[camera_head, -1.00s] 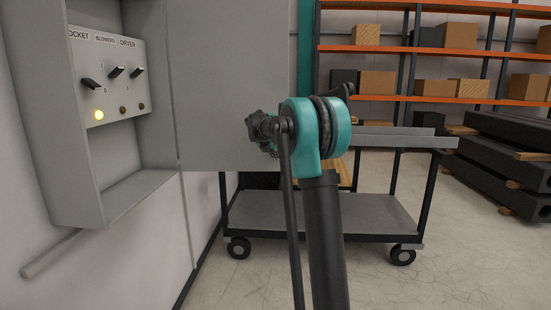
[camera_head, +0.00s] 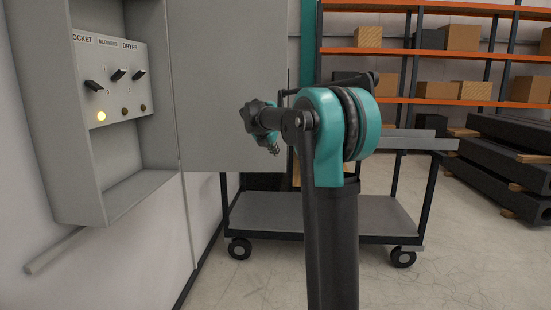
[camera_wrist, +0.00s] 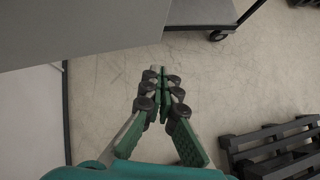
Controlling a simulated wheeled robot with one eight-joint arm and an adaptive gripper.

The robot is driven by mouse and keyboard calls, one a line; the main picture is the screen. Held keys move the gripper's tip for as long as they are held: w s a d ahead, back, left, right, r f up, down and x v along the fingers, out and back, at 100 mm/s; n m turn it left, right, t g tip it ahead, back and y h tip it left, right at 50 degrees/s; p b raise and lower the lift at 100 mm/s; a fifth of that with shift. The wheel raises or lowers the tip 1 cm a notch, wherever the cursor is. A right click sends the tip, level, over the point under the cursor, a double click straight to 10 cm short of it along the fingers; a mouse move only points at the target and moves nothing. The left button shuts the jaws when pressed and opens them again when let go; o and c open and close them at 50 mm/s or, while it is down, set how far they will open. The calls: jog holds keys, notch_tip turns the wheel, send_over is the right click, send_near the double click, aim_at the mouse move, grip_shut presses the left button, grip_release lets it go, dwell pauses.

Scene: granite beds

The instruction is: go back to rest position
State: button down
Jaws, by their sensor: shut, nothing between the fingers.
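My gripper (camera_wrist: 158,72) shows in the wrist view with its fingers together and nothing between them, above bare floor. On the left, an open grey cabinet holds a switch panel (camera_head: 113,85) with several black switches labelled for socket, blowers and dryer. A yellow lamp (camera_head: 101,117) under the left switch is lit. My arm is apart from the panel.
The grey cabinet door (camera_head: 228,90) hangs open behind my arm. A grey cart (camera_head: 270,212) stands beyond it. Orange shelving (camera_head: 400,52) with boxes is at the back. Dark granite beds (camera_head: 505,165) lie at right. A dark pallet (camera_wrist: 275,148) is at lower right in the wrist view.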

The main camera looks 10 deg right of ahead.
jog(key=s+a+f+m+g+y, duration=0.1)
jog(key=s+f+m, duration=0.8)
jog(key=s, duration=0.6)
jog(key=s+a+f+m+g+y, duration=0.1)
jog(key=s+a+f+m+y, duration=0.1)
jog(key=s+f+m, duration=0.8)
jog(key=s+a+f+m+g+y, duration=0.1)
jog(key=s+f+m+y, duration=0.1)
jog(key=s+f+m, duration=0.7)
jog(key=s+f, duration=0.5)
jog(key=s, duration=0.6)
jog(key=shift+a+m, duration=0.15)
jog(key=shift+m, duration=0.25)
